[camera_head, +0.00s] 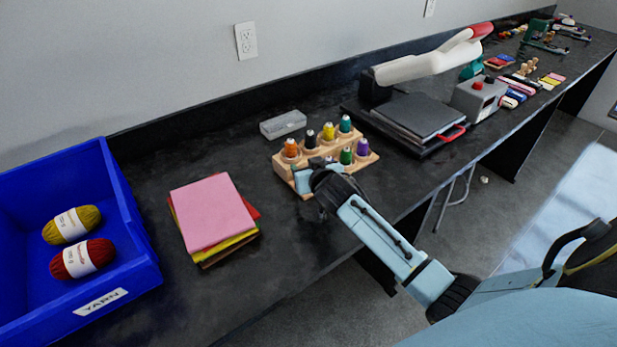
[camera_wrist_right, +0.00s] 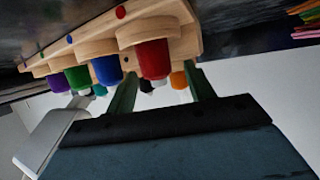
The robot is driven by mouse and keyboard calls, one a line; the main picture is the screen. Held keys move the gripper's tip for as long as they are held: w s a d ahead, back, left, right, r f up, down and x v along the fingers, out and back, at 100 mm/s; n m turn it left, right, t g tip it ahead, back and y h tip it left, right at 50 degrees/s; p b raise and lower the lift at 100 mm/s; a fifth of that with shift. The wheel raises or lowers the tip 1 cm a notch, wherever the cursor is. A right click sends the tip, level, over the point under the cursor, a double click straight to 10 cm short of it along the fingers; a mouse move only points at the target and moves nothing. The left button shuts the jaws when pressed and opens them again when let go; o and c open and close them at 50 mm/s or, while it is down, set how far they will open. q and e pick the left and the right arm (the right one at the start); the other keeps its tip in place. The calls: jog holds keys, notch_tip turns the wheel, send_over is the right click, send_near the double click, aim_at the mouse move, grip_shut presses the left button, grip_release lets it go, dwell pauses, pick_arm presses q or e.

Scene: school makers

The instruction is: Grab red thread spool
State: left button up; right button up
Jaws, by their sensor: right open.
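The red thread spool (camera_wrist_right: 152,58) stands in the wooden spool rack, seen close in the right wrist view, which shows the rack upside down. In the head view my right gripper (camera_head: 309,180) covers the near left end of the rack (camera_head: 285,168) and hides the red spool. My right gripper also shows in the wrist view (camera_wrist_right: 160,90), open, its two fingers on either side of the red spool's lower part in the picture. I cannot tell whether they touch it. My left gripper is not in view.
Blue (camera_wrist_right: 107,70), green (camera_head: 346,156) and purple (camera_head: 362,147) spools share the front row; orange (camera_head: 291,148), black, yellow and teal stand behind. A clear box (camera_head: 283,124), felt sheets (camera_head: 211,212), a blue yarn bin (camera_head: 137,240) and a heat press (camera_head: 422,115) surround the rack.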

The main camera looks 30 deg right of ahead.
jog(key=shift+r, duration=0.1)
jog(key=c, duration=1)
